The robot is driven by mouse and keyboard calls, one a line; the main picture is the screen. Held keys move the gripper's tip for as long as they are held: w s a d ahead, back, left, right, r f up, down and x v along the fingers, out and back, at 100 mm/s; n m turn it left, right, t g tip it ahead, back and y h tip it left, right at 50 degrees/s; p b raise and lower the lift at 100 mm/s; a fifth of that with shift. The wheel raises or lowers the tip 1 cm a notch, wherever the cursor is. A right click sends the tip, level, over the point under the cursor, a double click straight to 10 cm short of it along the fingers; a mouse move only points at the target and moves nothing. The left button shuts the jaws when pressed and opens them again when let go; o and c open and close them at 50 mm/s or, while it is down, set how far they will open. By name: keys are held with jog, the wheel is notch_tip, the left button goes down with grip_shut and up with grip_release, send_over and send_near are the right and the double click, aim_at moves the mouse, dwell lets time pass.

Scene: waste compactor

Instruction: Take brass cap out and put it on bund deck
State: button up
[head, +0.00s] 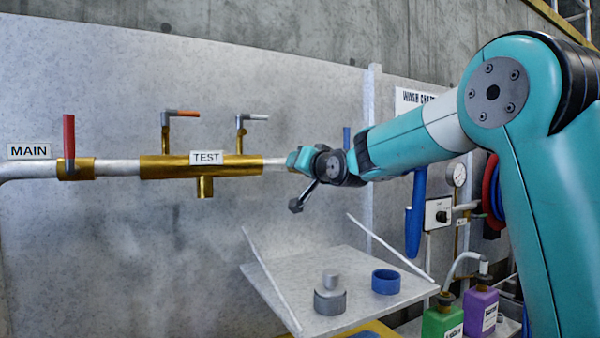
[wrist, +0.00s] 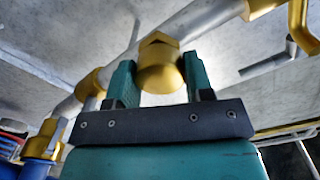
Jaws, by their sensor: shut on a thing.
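The brass cap (wrist: 160,68), with a hexagonal top, sits between the two teal fingers of my gripper (wrist: 160,78) in the wrist view. The fingers are shut on its sides. A pipe runs right behind the cap, and I cannot tell whether the two are joined. In the head view my gripper (head: 299,159) is at the right end of the visible pipe, and the cap is hidden there. The bund deck appears to be the pale grey shelf (head: 365,258) with thin raised edges, below and to the right of my gripper.
A grey stepped fitting (head: 330,295) and a blue ring (head: 386,281) stand on the shelf, with bare surface behind them. A brass manifold (head: 215,168) marked TEST and a red-handled valve (head: 70,150) are on the pipe. Green and purple bottles (head: 443,318) stand at right.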

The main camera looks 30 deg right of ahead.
jog(key=shift+n, duration=1)
jog(key=o, duration=1.1)
jog(key=shift+c, duration=0.4)
